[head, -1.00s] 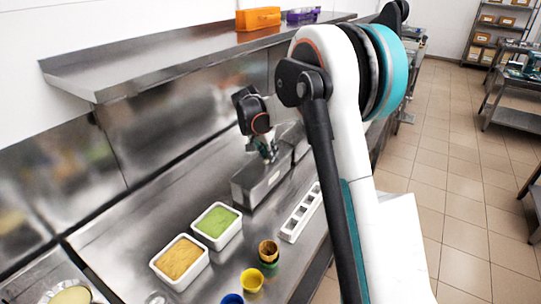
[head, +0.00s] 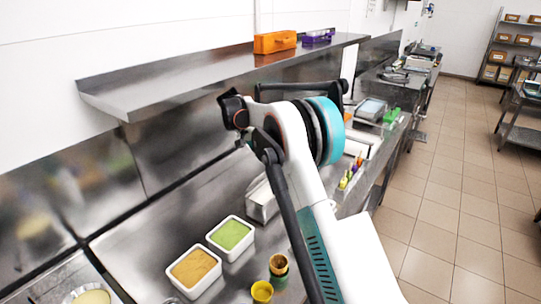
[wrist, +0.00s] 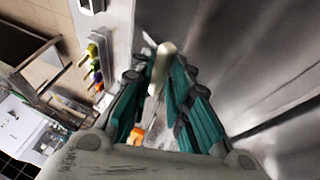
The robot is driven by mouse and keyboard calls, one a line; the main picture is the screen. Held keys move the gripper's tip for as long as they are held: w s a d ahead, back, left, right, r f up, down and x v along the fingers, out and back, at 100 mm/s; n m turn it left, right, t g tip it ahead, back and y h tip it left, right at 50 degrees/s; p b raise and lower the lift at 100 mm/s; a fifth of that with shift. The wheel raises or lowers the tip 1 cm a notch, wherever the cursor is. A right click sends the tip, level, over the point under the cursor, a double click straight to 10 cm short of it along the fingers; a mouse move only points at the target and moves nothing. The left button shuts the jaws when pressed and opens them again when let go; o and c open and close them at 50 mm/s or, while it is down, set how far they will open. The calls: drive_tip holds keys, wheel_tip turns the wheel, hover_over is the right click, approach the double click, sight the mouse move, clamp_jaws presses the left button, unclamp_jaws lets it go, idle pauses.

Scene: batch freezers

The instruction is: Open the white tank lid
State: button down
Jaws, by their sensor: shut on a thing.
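In the wrist view, my gripper (wrist: 160,78) has its teal fingers closed around a slim cream-white piece (wrist: 165,50). The piece sticks out past the fingertips. It looks like a handle, but I cannot tell whether it belongs to the white tank lid. Blurred grey metal lies beyond it. In the head view my arm hides the gripper and what it holds. A steel box (head: 262,203) stands on the counter, partly behind my arm. I cannot make out a white tank lid for certain.
White tubs with green (head: 231,236) and orange-yellow (head: 194,269) contents stand on the steel counter. A yellow cup (head: 262,291) is near them. A steel shelf (head: 200,82) overhangs the counter, bearing an orange box (head: 275,42). The tiled floor (head: 440,190) at right looks open.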

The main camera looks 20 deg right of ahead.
drive_tip(key=w+a+f, duration=0.3)
drive_tip(key=w, duration=0.2)
drive_tip(key=shift+a+p, duration=0.3)
drive_tip(key=shift+p, duration=0.05)
drive_tip(key=shift+w+a, duration=0.1)
drive_tip(key=shift+w, duration=0.1)
drive_tip(key=c, duration=1.6)
unclamp_jaws()
